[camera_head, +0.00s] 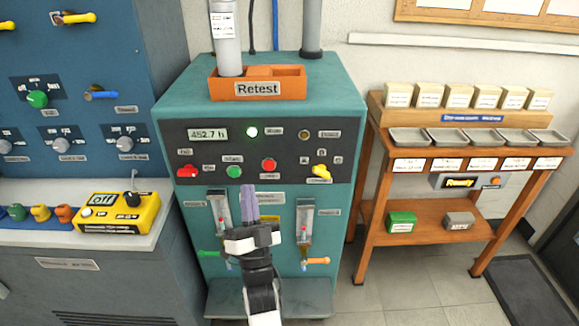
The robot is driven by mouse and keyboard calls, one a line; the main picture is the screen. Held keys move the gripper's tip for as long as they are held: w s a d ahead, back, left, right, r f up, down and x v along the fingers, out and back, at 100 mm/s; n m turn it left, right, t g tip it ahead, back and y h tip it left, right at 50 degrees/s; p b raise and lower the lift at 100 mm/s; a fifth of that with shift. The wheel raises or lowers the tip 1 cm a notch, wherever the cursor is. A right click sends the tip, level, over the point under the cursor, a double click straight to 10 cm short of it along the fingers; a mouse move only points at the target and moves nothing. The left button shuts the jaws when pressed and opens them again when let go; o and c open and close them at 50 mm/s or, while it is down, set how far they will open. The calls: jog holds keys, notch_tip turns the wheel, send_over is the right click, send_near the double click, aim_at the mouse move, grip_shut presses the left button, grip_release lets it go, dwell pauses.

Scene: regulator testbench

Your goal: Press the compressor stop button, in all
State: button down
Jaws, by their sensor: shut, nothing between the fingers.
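The teal compressor cabinet (345,115) stands in the middle, with a dark control panel (300,135) across its upper front. A round red button (268,165) sits on the panel, right of a round green button (234,171). The small labels above them are too blurred to read surely. My gripper (250,190) is shut and empty, with its purple-grey fingers pointing up. In the picture its tips are just below the panel, below and between the two buttons. I cannot tell how far it is from the cabinet front.
A red knob (187,171) and a yellow selector (321,172) flank the buttons. Two gauge tubes (304,222) stand below. An orange "Retest" tray (258,84) sits on top; a wooden bench (385,165) stands right.

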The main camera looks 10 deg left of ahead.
aim_at(269, 165)
jog(key=shift+m+h, duration=0.5)
jog(key=shift+h, duration=0.2)
jog(key=d+f, duration=0.1)
jog(key=w+d+f, duration=0.1)
jog(key=d+f, duration=0.1)
jog(key=shift+w+d, duration=0.1)
jog(key=shift+d, duration=0.15)
jog(key=shift+a, duration=0.1)
jog(key=shift+w+a+b, duration=0.3)
jog(key=shift+w+a, duration=0.05)
jog(key=shift+w, duration=1.1)
jog(key=shift+w+a+b, duration=0.25)
jog(key=shift+w+a, duration=0.15)
jog(key=shift+w, duration=1)
jog(key=shift+w+a+b, duration=0.3)
jog(key=shift+w+a, duration=0.05)
jog(key=shift+w, duration=1.1)
jog(key=shift+w+f, duration=0.1)
jog(key=shift+w, duration=0.05)
jog(key=shift+w+a+b, duration=0.15)
jog(key=shift+w+b, duration=0.1)
jog(key=shift+b, duration=0.2)
